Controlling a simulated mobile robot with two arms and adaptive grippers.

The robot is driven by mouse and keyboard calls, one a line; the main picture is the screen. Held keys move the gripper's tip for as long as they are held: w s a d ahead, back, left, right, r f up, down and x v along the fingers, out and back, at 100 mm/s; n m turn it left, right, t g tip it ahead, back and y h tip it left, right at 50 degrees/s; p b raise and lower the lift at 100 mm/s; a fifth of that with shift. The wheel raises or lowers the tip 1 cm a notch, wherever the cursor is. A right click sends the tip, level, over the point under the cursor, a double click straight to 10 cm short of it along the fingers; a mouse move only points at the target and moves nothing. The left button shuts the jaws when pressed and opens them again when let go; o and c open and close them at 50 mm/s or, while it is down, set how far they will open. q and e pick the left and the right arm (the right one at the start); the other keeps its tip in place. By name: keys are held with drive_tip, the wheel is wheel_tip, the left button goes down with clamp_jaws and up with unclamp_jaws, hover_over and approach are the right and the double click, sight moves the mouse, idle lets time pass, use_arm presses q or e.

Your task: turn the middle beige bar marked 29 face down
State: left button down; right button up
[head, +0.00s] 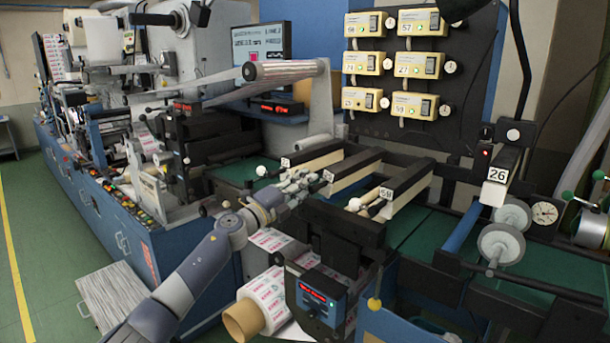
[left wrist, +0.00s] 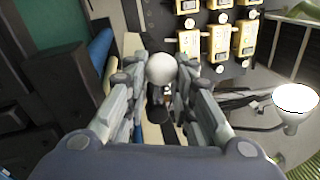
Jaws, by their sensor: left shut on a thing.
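The middle bar (head: 352,172) lies between two similar bars, with a dark strip along its top and a beige side towards me. A small plate at its near end seems to carry its number, too small to read surely. My left gripper (head: 297,184) is at this near end, its fingers closed in around it. In the left wrist view a white ball knob (left wrist: 161,68) sits between the two fingers of the left gripper (left wrist: 157,85). The head view hides this knob behind the fingers. My right gripper is in neither view.
The left bar (head: 312,157) has a white knob (head: 261,171) at its near end. The right bar (head: 408,182), marked 59, has its own knob (head: 354,204).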

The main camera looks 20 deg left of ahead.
use_arm(q)
drive_tip(key=shift+f+n+y+p, duration=0.15)
drive_tip(key=shift+f+n+p, duration=0.2)
drive_tip(key=shift+n, duration=0.35)
drive_tip(key=shift+f+n+y+p, duration=0.15)
drive_tip(key=shift+f+n+p, duration=0.15)
drive_tip(key=shift+n, duration=0.4)
drive_tip(key=shift+f, duration=0.1)
drive_tip(key=c, duration=1.4)
unclamp_jaws()
drive_tip(key=shift+r, duration=0.2)
drive_tip(key=v, duration=1.2)
drive_tip(key=shift+f, duration=0.15)
